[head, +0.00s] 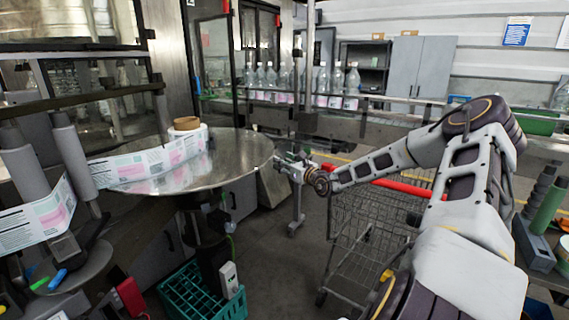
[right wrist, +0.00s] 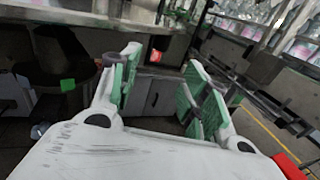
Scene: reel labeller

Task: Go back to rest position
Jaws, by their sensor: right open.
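My right gripper (head: 288,163) reaches in from the right on my bent right arm, beside the right edge of the round metal table (head: 235,155). In the right wrist view its two green-padded fingers (right wrist: 158,88) stand apart with nothing between them. A label reel (head: 190,139) with a brown core on top rests on the round table, apart from the gripper. A printed label strip (head: 140,167) runs from around the reel toward grey rollers at the left. My left gripper is not in view.
A wire shopping cart (head: 375,235) with a red handle stands below my right arm. A green crate (head: 190,297) is on the floor under the table. Bottles (head: 322,82) line the conveyor behind. A bench with green and dark cylinders (head: 550,205) is at the right.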

